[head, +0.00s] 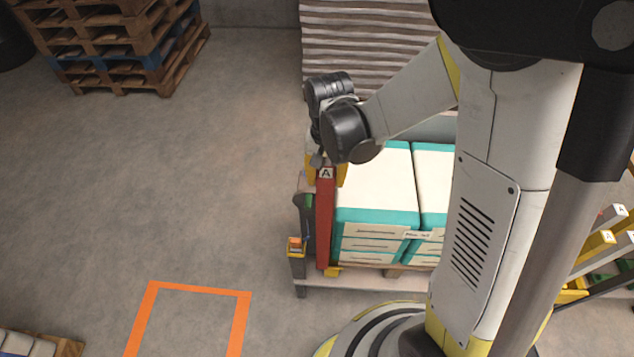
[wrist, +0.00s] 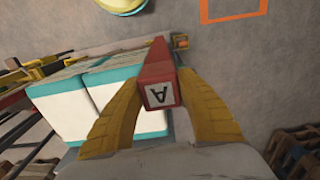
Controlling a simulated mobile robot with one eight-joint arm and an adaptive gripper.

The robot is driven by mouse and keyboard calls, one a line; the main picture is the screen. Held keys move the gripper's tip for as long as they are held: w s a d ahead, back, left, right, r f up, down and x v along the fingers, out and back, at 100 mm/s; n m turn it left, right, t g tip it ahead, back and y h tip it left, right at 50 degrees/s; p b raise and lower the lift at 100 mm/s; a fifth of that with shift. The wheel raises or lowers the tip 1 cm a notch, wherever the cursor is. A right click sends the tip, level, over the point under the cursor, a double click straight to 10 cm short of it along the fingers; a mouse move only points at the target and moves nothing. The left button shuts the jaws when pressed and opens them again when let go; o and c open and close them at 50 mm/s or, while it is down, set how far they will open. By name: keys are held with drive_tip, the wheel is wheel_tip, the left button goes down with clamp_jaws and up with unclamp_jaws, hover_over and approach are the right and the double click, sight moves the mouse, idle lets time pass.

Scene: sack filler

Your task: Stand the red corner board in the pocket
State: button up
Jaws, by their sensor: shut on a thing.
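The red corner board (head: 324,220) stands about upright at the left front corner of the stacked sacks. Its top has a white label marked A, which also shows in the wrist view on the board's end (wrist: 159,94). My gripper (head: 326,175) has its yellow fingers on both sides of the board's upper end and is shut on it. In the wrist view the fingers (wrist: 161,75) close around the board from left and right. A small yellow piece (head: 333,271) shows at the board's foot. I cannot tell whether it is the pocket or whether the foot sits in it.
White and teal sacks (head: 375,190) stand on a pallet right beside the board. A dark post with an orange-topped box (head: 296,245) is close on the left. Stacked pallets (head: 120,45) stand far back left.

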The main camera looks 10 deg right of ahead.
drive_tip(key=shift+w+d, duration=0.2)
drive_tip(key=shift+d, duration=0.2)
drive_tip(key=shift+w+d+f+b, duration=0.2)
drive_tip(key=shift+w+d, duration=0.15)
drive_tip(key=shift+d, duration=0.4)
drive_tip(key=shift+w+d+f+b, duration=0.1)
drive_tip(key=shift+w+d+b, duration=0.25)
drive_tip(key=shift+d, duration=0.35)
drive_tip(key=shift+w+d+f+b, duration=0.1)
drive_tip(key=shift+w+d, duration=0.3)
drive_tip(key=shift+d, duration=0.35)
drive_tip(key=shift+f+b, duration=0.2)
drive_tip(key=shift+b, duration=0.1)
drive_tip(key=shift+f+b, duration=1.55)
drive_tip(key=shift+f, duration=0.05)
